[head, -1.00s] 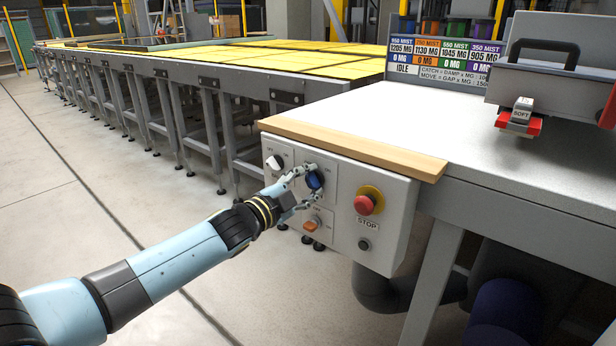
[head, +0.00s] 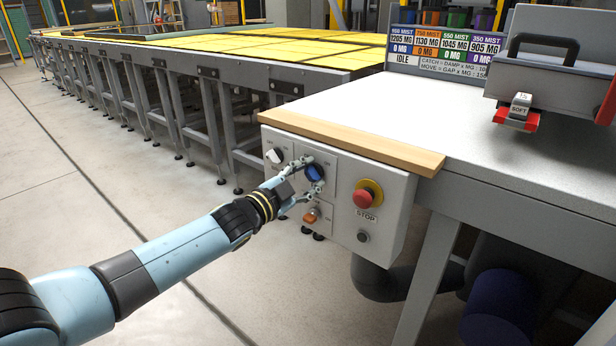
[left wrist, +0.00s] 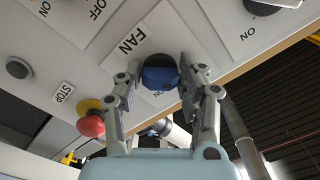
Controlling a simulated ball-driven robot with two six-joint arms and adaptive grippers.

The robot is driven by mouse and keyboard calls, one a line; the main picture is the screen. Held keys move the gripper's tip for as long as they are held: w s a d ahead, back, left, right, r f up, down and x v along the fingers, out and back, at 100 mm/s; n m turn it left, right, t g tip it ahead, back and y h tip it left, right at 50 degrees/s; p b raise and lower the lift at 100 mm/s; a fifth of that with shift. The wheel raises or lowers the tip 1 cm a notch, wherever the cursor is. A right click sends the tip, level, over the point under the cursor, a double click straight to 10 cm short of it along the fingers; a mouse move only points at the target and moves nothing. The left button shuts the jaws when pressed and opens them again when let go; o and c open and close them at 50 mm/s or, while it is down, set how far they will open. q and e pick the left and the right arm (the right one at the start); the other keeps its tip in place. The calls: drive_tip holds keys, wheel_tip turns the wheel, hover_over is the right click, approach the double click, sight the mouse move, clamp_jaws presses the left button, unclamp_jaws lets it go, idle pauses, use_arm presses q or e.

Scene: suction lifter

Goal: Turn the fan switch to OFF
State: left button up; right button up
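The fan switch is a blue rotary knob (head: 314,173) on the grey control panel (head: 342,207) at the front of the bench. In the left wrist view the blue knob (left wrist: 159,76) sits on a black round base, beside a plate marked FAN (left wrist: 126,42). An ON mark shows partly near it. My left gripper (head: 312,174) has one fingertip above the knob and one below it. In the left wrist view my left gripper (left wrist: 160,72) straddles the knob, with a small gap at the left finger; contact at the right finger is unclear. My right gripper is out of view.
A white switch (head: 275,156) is left of the knob, and an orange-lit switch (head: 312,215) is below it. A red stop button (head: 366,197) and a black button (head: 363,236) are to the right. A wooden edge strip (head: 350,146) overhangs the panel.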

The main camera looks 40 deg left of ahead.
use_arm(q)
drive_tip(key=o, duration=0.3)
drive_tip(key=shift+o, duration=0.2)
drive_tip(key=shift+s, duration=0.1)
drive_tip(key=s+a, duration=0.1)
drive_tip(key=s, duration=1)
drive_tip(key=shift+s, duration=0.4)
drive_tip(key=s+f+n+g+y, duration=0.1)
drive_tip(key=s+f+n+g, duration=0.1)
drive_tip(key=s+f, duration=0.5)
drive_tip(key=s+d+f+n+g, duration=0.1)
drive_tip(key=s+f+g, duration=0.2)
drive_tip(key=f, duration=0.8)
drive_tip(key=s+f+n+g+y, duration=0.15)
drive_tip(key=s+f, duration=0.25)
drive_tip(key=f, duration=0.5)
drive_tip(key=s+d+f+n+g, duration=0.1)
drive_tip(key=s+f+g, duration=0.2)
drive_tip(key=s, duration=0.7)
drive_tip(key=s+d+f+n+g, duration=0.2)
drive_tip(key=s+f+g, duration=0.2)
drive_tip(key=s+f, duration=0.3)
drive_tip(key=s+d+f+n+g, duration=0.2)
drive_tip(key=s+f, duration=0.3)
drive_tip(key=s, duration=0.8)
drive_tip(key=shift+s+d+f+g, duration=0.2)
drive_tip(key=shift+f+g, duration=0.15)
drive_tip(key=shift+g, duration=0.5)
